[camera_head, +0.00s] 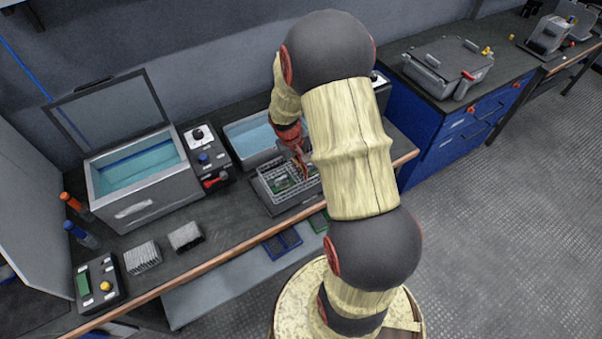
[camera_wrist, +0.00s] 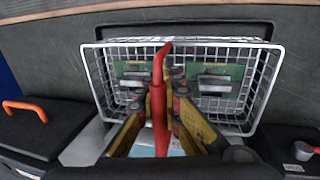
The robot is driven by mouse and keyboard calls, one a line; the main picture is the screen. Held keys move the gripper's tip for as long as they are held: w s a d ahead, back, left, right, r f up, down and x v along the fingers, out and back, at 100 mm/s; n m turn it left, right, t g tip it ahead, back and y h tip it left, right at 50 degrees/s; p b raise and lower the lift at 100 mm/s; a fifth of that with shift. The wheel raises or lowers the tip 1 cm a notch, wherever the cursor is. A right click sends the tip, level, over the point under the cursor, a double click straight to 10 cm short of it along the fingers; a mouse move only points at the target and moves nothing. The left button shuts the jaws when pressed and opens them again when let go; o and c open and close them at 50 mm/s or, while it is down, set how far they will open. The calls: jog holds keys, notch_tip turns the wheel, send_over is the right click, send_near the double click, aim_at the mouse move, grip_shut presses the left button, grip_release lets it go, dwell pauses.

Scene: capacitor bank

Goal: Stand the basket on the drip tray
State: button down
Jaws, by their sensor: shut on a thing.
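The wire basket (camera_head: 268,190) holds green circuit boards and is upright at the front of the bench. In the wrist view, the basket (camera_wrist: 92,72) fills the middle. My gripper (camera_head: 303,172) is at the basket, and its fingers (camera_wrist: 165,85) are shut around a red upright handle (camera_wrist: 159,95) over its middle. The dark drip tray (camera_head: 292,208) lies beneath the basket; its rim (camera_wrist: 262,30) shows past the basket's far side in the wrist view. I cannot tell whether the basket touches the tray or hangs just above it.
A water-filled bath (camera_head: 247,150) stands directly behind the basket. A larger open-lidded tank (camera_head: 140,185) and a control box (camera_head: 208,160) stand to the left. The bench's wooden front edge (camera_head: 215,258) is close. A grey case (camera_head: 447,65) sits on the right cabinet.

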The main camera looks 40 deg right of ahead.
jog(key=shift+w+d+f, duration=0.2)
jog(key=shift+w+f, duration=0.05)
jog(key=shift+f, duration=0.1)
jog(key=shift+w+f+b, duration=0.15)
jog(key=shift+f+b, duration=0.6)
jog(key=shift+f, duration=0.9)
jog(key=shift+f, duration=0.2)
jog(key=c, duration=2)
grip_release()
jog(key=shift+o, duration=0.2)
jog(key=shift+r, duration=0.15)
